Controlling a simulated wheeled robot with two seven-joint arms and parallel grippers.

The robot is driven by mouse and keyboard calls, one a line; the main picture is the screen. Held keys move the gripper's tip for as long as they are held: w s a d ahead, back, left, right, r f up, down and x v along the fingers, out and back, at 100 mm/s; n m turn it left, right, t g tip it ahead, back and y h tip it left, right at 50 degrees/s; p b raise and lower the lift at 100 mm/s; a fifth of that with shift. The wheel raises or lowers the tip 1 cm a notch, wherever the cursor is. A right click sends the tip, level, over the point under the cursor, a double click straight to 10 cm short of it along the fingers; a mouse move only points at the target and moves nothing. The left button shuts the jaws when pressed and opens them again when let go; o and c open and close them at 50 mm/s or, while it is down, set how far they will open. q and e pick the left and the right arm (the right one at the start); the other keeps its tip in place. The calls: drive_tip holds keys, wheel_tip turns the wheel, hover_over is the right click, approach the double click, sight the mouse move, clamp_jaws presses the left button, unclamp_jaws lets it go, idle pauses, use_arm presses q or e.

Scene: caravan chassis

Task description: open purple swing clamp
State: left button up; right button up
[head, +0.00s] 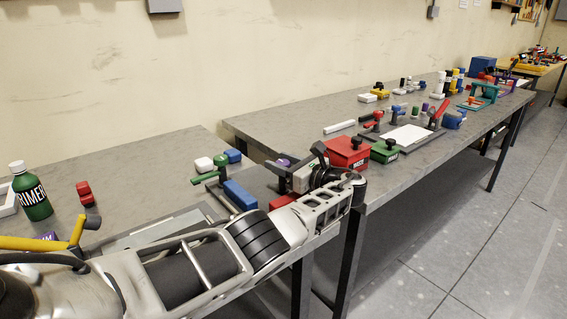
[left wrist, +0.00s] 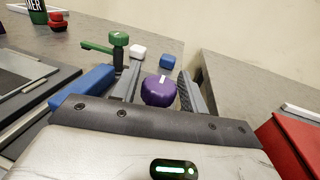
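The purple swing clamp shows as a rounded purple knob (left wrist: 159,92) in the left wrist view. In the head view only a small purple part (head: 283,161) shows beside my gripper; the rest is hidden. My left gripper (left wrist: 158,80) is open, with one finger on each side of the knob. A small gap shows at the knob's left; at its right I cannot tell whether the finger touches. In the head view my left gripper (head: 305,168) is over the gap between two tables. My right gripper is not in view.
A green clamp (left wrist: 117,42) and a blue block (left wrist: 82,88) stand left of my gripper. A red box (head: 347,152) and a green box (head: 384,152) sit on the farther table. A green primer bottle (head: 32,196) and a yellow handle (head: 40,243) are at the left.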

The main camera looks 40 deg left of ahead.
use_arm(q)
drive_tip(key=shift+o, duration=0.7)
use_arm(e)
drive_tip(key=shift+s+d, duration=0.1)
use_arm(q)
drive_tip(key=shift+d, duration=0.35)
drive_tip(key=d, duration=0.4)
drive_tip(key=d+b, duration=0.1)
drive_tip(key=d, duration=0.4)
drive_tip(key=s+d+b, duration=0.1)
drive_tip(key=d, duration=0.3)
drive_tip(key=shift+d+f, duration=0.1)
drive_tip(key=shift+d, duration=0.25)
drive_tip(key=shift+s+d+b, duration=0.15)
drive_tip(key=shift+d+b, duration=0.2)
drive_tip(key=shift+d, duration=0.4)
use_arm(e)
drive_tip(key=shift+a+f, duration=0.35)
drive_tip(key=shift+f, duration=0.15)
